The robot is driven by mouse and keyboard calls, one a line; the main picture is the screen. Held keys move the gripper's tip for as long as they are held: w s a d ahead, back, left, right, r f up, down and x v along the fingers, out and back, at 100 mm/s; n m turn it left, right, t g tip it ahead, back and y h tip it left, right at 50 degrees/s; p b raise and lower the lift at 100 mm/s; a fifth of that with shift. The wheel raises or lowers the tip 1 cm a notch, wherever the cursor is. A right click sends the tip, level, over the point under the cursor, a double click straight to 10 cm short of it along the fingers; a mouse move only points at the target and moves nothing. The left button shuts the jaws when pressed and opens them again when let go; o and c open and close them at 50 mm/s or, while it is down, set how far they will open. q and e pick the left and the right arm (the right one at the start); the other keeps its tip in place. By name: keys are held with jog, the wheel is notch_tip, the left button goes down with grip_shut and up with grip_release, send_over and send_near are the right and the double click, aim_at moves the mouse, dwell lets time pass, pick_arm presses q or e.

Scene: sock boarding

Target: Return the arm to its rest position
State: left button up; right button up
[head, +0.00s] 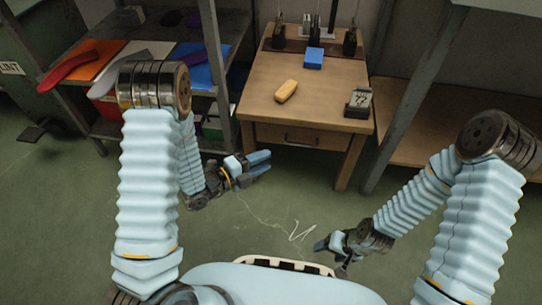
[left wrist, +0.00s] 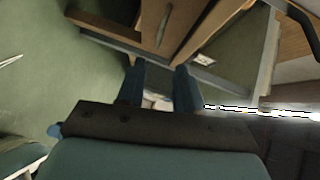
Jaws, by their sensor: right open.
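My left gripper (head: 262,164) hangs over the green floor in front of the wooden table (head: 262,105). Its two blue fingers point right. In the left wrist view the fingers (left wrist: 160,86) stand apart with nothing between them. My right gripper (head: 328,246) is low over the floor near my base, pointing left, and holds nothing that I can see. Both arms are bent and clear of the table top.
On the table are a tan block (head: 285,91), a blue block (head: 313,58) and a small dark stand (head: 358,103). A shelf at the left holds a red sock-shaped piece (head: 70,70) and coloured sheets. Another shelf (head: 455,122) stands right. The floor between is open.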

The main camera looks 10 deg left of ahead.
dwell(0.5)
pick_arm(q)
jog(key=s+a+f+n+g+y, duration=0.2)
jog(key=s+f+n+y, duration=0.15)
jog(key=f+n, duration=0.45)
jog(key=s+a+f+n+g+y, duration=0.2)
jog(key=f+n+g+y, duration=0.15)
jog(key=f+n, duration=0.45)
jog(key=s+d+f+n+g, duration=0.25)
jog(key=s+n+g, duration=0.25)
jog(key=s+n, duration=0.7)
notch_tip(320, 180, up, 14)
jog(key=p, duration=1.3)
jog(key=shift+w+d+f+m+y, duration=0.2)
jog(key=shift+w+d+m+y, duration=0.1)
jog(key=shift+d+m, duration=0.1)
